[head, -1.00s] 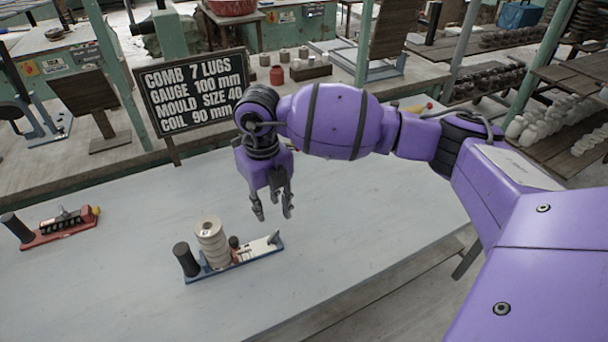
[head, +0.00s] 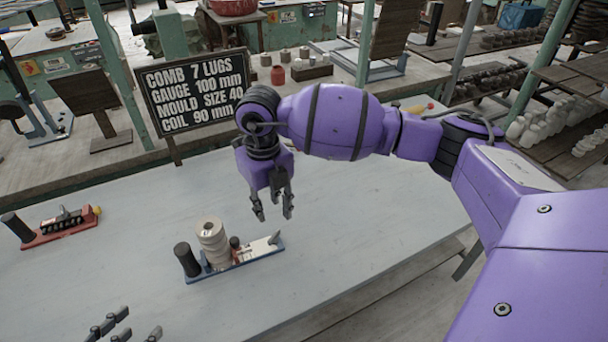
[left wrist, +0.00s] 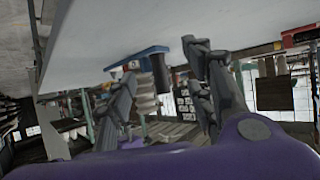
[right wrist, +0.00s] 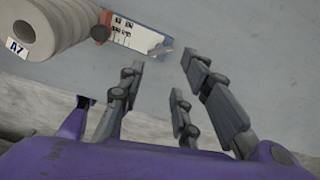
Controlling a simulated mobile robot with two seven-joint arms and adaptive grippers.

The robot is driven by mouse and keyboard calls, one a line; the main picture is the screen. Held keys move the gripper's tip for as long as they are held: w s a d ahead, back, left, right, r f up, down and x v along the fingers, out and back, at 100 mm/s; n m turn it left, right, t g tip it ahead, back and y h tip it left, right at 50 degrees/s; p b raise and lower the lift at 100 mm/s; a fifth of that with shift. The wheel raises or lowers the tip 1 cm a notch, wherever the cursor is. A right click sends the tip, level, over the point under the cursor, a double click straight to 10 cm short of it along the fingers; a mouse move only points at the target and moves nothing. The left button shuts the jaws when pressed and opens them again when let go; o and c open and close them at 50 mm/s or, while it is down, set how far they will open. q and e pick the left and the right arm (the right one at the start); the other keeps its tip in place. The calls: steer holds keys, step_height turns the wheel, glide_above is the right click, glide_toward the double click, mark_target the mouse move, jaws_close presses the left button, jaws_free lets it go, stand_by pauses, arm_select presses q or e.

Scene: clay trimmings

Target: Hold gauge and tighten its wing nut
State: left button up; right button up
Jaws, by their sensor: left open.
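The blue-based tool, which looks like the gauge (head: 260,256), lies on the grey table with a black handle (head: 187,260) at its left end. A ribbed pale spool (head: 212,243) stands at it, labelled A7 in the right wrist view (right wrist: 45,25). A grey piece (head: 274,238) is at the right end. My right gripper (head: 273,214) is open and empty above and behind that end. My left gripper (head: 132,325) is open at the lower left, apart from the tool.
A red tool (head: 60,232) with a black handle lies on the table at the left. A black sign (head: 195,90) stands behind the table and reads GAUGE 100 mm among other lines. The table (head: 370,230) is clear right of the blue tool.

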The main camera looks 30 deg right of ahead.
arm_select(q)
steer(key=h, duration=0.2)
glide_toward(182, 263)
steer(key=w+d, duration=0.1)
steer(key=d, duration=0.1)
steer(key=shift+m, duration=0.4)
steer(key=x, duration=0.7)
steer(key=shift+w+a+f, duration=0.1)
steer(key=shift+w+f, duration=0.3)
steer(key=shift+f, duration=0.1)
